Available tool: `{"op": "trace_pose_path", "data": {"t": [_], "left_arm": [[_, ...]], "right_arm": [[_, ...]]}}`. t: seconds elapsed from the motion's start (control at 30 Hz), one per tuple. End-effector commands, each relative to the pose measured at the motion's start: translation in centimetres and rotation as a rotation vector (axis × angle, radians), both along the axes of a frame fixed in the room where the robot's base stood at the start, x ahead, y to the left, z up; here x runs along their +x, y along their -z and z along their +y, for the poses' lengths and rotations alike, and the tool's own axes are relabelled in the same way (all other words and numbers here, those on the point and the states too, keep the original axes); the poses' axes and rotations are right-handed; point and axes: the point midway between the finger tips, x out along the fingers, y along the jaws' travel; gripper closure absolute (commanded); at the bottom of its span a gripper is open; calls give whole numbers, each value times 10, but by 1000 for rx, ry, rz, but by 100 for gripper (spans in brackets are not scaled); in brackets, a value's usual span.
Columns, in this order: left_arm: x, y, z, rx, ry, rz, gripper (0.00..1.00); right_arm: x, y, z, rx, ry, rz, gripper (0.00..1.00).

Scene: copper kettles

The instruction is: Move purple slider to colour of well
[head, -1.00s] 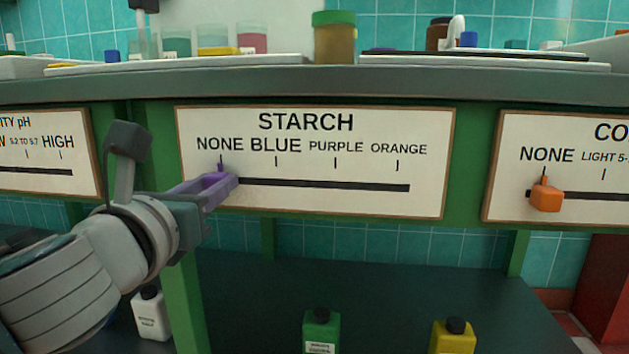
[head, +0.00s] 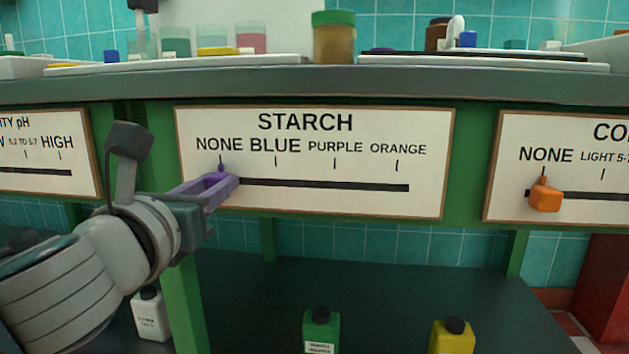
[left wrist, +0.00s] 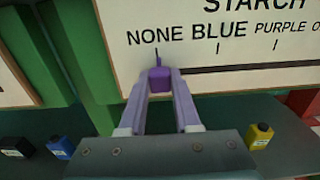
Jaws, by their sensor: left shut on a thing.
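The purple slider (left wrist: 160,79) sits at the left end of the black track on the STARCH panel (head: 310,198). Its pointer stands under the NONE mark; in the head view the slider (head: 221,169) is partly hidden by my fingers. My left gripper (head: 220,185) reaches in from the left and is shut on the slider. The left wrist view shows its two lavender fingers (left wrist: 160,84) on either side of the slider. BLUE, PURPLE and ORANGE marks lie to the right along the track. I cannot make out a well's colour. My right gripper is not in view.
The track (head: 330,187) is clear to the right of the slider. An orange slider (head: 546,197) sits under NONE on the right-hand panel. Jars and beakers stand on the counter (head: 300,87) above. Green (head: 321,330) and yellow (head: 453,338) bottles stand on the shelf below.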

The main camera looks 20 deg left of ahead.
Motion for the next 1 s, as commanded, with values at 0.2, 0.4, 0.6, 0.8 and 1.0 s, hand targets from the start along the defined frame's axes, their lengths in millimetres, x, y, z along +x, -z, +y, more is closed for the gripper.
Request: {"op": "trace_pose_path", "data": {"t": [0.2,0.4,0.6,0.8,1.0], "left_arm": [[12,0,-46,-8,2,4,100],[26,3,-104,-7,2,5,100],[33,3,-138,-3,1,5,100],[34,2,-144,0,1,5,100],[34,2,-144,1,1,4,68]], "right_arm": [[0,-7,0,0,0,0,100],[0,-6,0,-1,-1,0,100],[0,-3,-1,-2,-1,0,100],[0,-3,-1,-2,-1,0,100],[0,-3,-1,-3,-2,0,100]]}}
